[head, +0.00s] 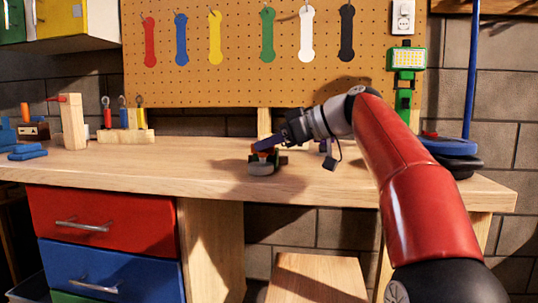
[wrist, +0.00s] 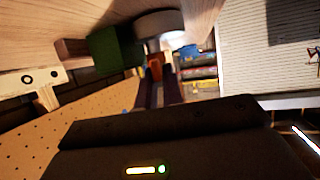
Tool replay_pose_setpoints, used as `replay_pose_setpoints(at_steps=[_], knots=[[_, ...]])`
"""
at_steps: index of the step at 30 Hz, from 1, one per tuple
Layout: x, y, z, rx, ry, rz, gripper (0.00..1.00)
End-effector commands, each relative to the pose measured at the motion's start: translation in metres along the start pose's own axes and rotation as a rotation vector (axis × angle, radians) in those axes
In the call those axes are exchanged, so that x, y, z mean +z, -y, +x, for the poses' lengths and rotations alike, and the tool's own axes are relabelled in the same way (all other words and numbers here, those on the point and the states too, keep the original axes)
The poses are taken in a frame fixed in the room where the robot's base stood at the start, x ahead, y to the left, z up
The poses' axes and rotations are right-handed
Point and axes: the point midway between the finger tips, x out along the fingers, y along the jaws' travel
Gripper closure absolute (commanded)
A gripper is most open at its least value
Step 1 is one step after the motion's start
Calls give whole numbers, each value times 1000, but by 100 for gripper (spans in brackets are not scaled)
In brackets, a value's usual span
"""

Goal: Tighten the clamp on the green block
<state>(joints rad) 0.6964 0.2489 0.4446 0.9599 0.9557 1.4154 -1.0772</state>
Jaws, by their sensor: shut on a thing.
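The green block (wrist: 115,50) sits on the workbench; in the head view (head: 282,160) it is small and partly covered by my gripper. Beside it is the clamp, with a grey rounded part (wrist: 160,22) that also shows in the head view (head: 261,169). An orange piece (wrist: 155,68), seemingly the clamp's handle, is between my fingertips. My gripper (wrist: 157,84), also in the head view (head: 264,147), reaches in from the right, with its dark purple fingers shut on the orange piece. Exact contact between clamp and block is too small to tell.
A wooden rack of tools (head: 125,136) and a wooden post (head: 73,123) stand at left. Blue and black discs (head: 450,147) lie at right. A pegboard (head: 190,85) stands behind.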

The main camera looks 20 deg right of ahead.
Motion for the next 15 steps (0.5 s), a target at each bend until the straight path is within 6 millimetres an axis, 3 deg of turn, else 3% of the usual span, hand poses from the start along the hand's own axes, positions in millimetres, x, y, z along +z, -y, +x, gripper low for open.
replay_pose_setpoints(at_steps=[15], knots=[[-1,10,3,449,1,182,100]])
